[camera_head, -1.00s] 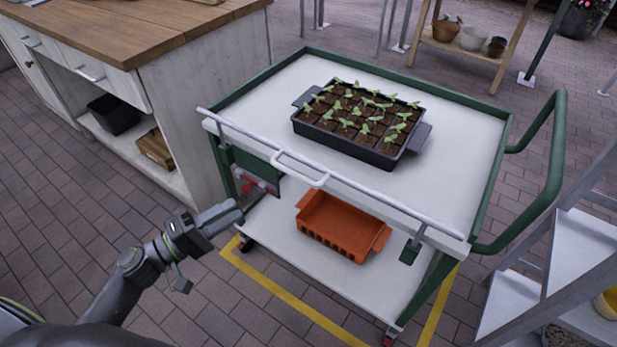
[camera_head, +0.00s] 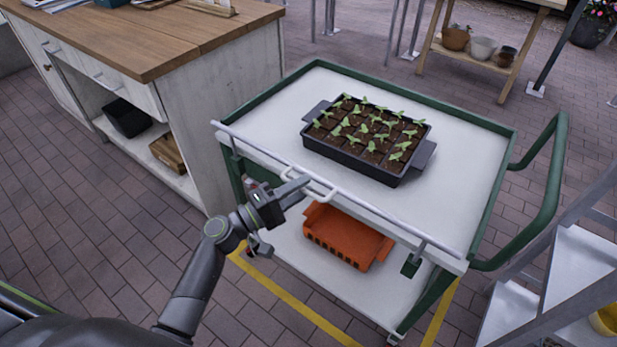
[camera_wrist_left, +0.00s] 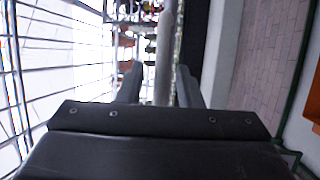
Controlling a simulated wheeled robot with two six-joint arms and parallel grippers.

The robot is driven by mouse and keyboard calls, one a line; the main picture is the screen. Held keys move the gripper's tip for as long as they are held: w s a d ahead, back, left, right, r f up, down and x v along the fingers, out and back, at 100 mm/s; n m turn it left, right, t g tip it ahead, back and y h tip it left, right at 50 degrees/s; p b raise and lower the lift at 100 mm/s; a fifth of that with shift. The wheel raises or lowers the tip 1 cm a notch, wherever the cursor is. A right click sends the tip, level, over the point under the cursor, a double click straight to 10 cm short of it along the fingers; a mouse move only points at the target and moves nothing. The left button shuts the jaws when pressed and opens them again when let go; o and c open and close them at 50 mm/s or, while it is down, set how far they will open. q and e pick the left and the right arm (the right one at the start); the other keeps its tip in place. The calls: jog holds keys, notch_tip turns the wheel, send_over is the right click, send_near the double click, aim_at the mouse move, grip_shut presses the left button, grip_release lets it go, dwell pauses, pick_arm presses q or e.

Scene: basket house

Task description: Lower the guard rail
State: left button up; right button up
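The guard rail (camera_head: 370,213) is a pale metal bar along the near side of the green and white cart (camera_head: 262,118). It sits raised at about the level of the top shelf. A white loop handle (camera_head: 325,192) hangs on its near side, left of the middle. My left gripper (camera_head: 298,187) is at the left part of this handle, its fingers overlapping it in the head view. In the left wrist view my gripper (camera_wrist_left: 158,85) has its fingers apart, with a pale bar between and beyond them. I cannot tell whether they touch it. My right gripper is out of view.
A black seedling tray (camera_head: 350,160) stands on the top shelf, and an orange crate (camera_head: 345,238) on the lower shelf. A wooden-topped cabinet (camera_head: 185,100) stands close on the left, a grey step ladder (camera_head: 580,265) on the right. Yellow floor tape (camera_head: 290,300) runs by the cart.

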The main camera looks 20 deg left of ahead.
pick_arm(q)
jog(key=shift+x, duration=1.2)
jog(key=shift+w, duration=0.1)
jog(key=c, duration=0.6)
grip_shut()
jog(key=shift+r, duration=0.1)
